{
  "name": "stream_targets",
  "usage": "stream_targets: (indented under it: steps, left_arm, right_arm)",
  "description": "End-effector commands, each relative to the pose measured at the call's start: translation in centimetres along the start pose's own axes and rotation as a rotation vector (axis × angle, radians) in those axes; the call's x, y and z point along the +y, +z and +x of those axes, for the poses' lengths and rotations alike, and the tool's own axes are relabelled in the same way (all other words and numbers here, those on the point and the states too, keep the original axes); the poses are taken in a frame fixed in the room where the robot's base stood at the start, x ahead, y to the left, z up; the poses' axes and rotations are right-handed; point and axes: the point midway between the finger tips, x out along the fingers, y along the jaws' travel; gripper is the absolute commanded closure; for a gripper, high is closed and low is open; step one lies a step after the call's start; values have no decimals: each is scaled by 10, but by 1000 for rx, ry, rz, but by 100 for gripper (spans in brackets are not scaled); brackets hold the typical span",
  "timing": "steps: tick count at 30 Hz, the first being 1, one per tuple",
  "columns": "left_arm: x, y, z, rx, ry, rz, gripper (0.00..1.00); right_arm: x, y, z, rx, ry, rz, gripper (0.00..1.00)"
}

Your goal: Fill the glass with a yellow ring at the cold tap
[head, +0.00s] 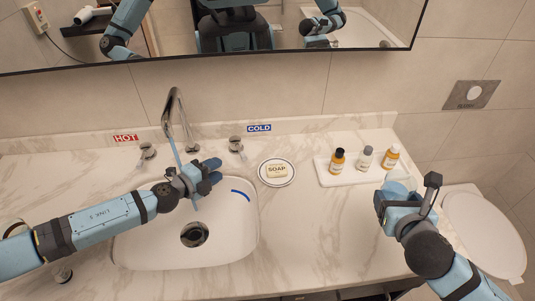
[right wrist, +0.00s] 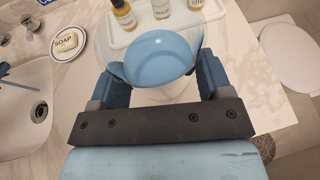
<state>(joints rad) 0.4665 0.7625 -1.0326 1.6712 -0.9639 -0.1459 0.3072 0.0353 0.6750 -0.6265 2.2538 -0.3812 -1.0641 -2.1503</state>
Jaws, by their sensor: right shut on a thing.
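The glass (head: 399,184) is in my right gripper (head: 398,196), at the right end of the counter. In the right wrist view the glass (right wrist: 158,52) sits between the two fingers, with a bluish round surface inside that looks like water. No yellow ring can be made out. My left gripper (head: 212,174) is over the basin, right of a thin blue stream (head: 173,147) below the spout (head: 178,98); its opening is unclear. The cold tap handle (head: 237,147) stands below the COLD sign (head: 259,128). The hot tap handle (head: 147,151) is left of the spout.
A soap dish (head: 277,172) lies right of the basin (head: 130,242). A white tray (head: 331,180) with several small bottles is just beyond my right gripper. A toilet (head: 485,232) stands right of the counter. The counter front between basin and right arm is clear.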

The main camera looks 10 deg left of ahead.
Motion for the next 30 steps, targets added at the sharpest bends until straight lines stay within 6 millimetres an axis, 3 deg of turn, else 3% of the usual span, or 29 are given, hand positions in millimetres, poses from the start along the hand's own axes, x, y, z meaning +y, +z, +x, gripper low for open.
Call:
stream_targets:
  steps: [8, 21, 30]
  left_arm:
    - [4, 10, 12, 24, 27, 47, 60]
    - [7, 7, 92, 24, 27, 45, 60]
    - [8, 7, 118, 23, 27, 45, 60]
  right_arm:
    - [0, 1, 0, -2, 0, 0, 57]
    - [0, -3, 2, -2, 0, 0, 57]
    - [0, -8, 3, -2, 0, 0, 57]
